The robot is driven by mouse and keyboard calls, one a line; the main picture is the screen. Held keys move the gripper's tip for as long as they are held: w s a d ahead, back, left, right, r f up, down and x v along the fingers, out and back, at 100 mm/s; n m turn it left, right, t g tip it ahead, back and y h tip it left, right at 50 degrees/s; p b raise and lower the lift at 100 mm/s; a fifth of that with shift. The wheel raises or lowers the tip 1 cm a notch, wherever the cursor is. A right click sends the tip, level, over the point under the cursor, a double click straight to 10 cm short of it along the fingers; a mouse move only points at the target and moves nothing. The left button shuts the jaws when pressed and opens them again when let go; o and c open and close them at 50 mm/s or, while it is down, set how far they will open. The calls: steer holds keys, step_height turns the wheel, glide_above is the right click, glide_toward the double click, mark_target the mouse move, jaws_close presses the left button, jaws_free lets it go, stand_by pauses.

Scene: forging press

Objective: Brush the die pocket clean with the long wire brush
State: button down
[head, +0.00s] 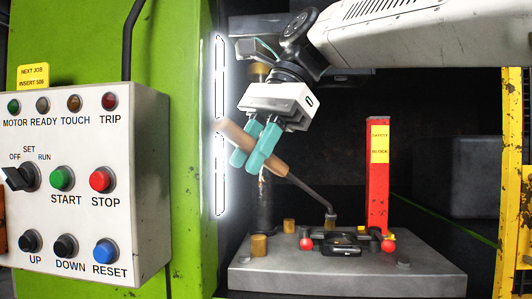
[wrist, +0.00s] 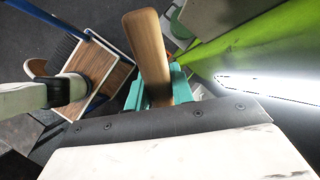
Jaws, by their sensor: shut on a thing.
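The long wire brush has a wooden handle (head: 231,132), which also fills the middle of the wrist view (wrist: 148,45). A thin dark bent shaft runs down right to a small brown brush head (head: 331,219). My gripper (head: 249,160) is shut on the handle with its teal fingers, and the brush is tilted. The dark die (head: 338,249) sits on the grey press bed. The brush head is at the back edge of the die; I cannot tell whether it touches. The inside of the die pocket is hidden by the low angle.
A red safety block (head: 378,185) stands upright behind the die, on the right. Red balls (head: 306,243) and brass posts (head: 259,246) stand around the die on the bed (head: 400,280). The green press column (head: 190,120) and a control box (head: 95,200) are at left.

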mark_target(278, 174)
steer(key=s+a+r, duration=0.1)
steer(key=s+a, duration=0.8)
steer(key=s, duration=0.3)
steer(key=shift+r, duration=0.3)
stand_by(0.7)
steer(key=s+a+r, duration=0.1)
steer(key=s+a, duration=0.2)
steer(key=s, duration=0.2)
steer(key=w+d+f, duration=0.1)
steer(key=w+d, duration=0.3)
steer(key=w, duration=0.2)
steer(key=w+d+f, duration=0.1)
steer(key=w+d, duration=0.4)
steer(key=w, duration=0.1)
steer(key=w+d+f, duration=0.2)
steer(key=w+d, duration=0.2)
steer(key=w, duration=0.2)
steer(key=shift+w+d+f, duration=0.1)
steer(key=shift+w+d, duration=0.25)
steer(key=shift+w+d+f, duration=0.4)
steer(key=shift+w+d, duration=0.25)
steer(key=shift+w, duration=0.2)
steer(key=shift+f, duration=1.2)
stand_by(1.1)
